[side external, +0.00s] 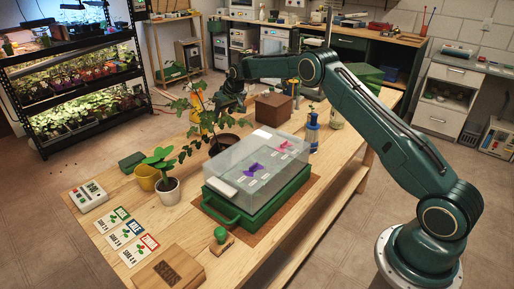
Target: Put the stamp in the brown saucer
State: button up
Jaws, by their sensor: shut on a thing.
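My gripper (231,104) is small in the side external view, at the far part of the table, above and behind the leafy plant. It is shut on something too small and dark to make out. A green-knobbed object with a wooden base (220,236), which looks like a stamp, stands on the table in front of the green case, well away from my gripper. I cannot pick out the brown saucer for sure; a dark brown round pot or dish (226,145) shows under the leafy plant, partly covered by leaves and the clear lid.
A green case (245,218) with a clear lid (262,150) fills the middle. Seed cards (124,234) lie front left.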

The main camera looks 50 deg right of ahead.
jog(key=shift+f, duration=5)
jog(key=shift+f, duration=0.1)
jog(key=o, duration=1)
jog(key=shift+c, duration=0.2)
jog(key=v, duration=1.2)
